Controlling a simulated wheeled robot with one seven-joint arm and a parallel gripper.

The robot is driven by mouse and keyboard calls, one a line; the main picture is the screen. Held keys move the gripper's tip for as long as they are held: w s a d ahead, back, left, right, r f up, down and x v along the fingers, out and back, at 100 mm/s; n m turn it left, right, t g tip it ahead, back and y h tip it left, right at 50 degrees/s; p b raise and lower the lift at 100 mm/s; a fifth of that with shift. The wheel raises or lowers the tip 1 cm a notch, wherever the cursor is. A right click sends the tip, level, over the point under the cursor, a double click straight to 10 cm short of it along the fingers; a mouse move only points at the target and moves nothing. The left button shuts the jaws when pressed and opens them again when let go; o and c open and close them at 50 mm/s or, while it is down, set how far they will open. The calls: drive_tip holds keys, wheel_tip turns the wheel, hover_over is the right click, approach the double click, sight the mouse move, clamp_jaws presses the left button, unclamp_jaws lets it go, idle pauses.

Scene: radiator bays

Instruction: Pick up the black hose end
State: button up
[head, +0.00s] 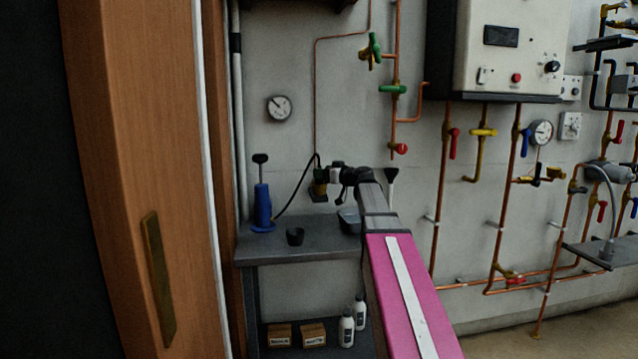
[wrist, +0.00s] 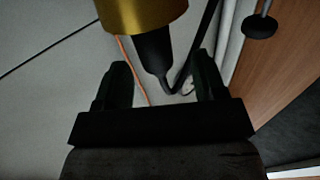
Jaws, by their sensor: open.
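The black hose end (wrist: 152,50) shows in the wrist view as a dark tapered sleeve on a wide brass fitting (wrist: 142,12). Its thin black hose bends away to the right. My gripper (wrist: 162,72) is open, with one finger on each side of the narrow part of the sleeve; I cannot tell whether either touches it. In the head view my gripper (head: 332,174) is above the bench by the wall, with the brass fitting (head: 319,190) just below it. The hose (head: 296,187) runs from there down to a blue hand pump (head: 262,206). The sleeve is mostly hidden there.
The grey bench (head: 310,249) bears the pump, a small black cup (head: 295,236) and a grey tray (head: 348,222). A wooden door (head: 150,150) stands close on the left. Copper pipes with valves and a white boiler (head: 505,50) fill the wall to the right.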

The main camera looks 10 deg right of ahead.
drive_tip(key=x, duration=0.4)
drive_tip(key=shift+w+a, duration=0.1)
drive_tip(key=shift+w, duration=0.3)
drive_tip(key=c, duration=1.1)
drive_tip(key=shift+r, duration=0.2)
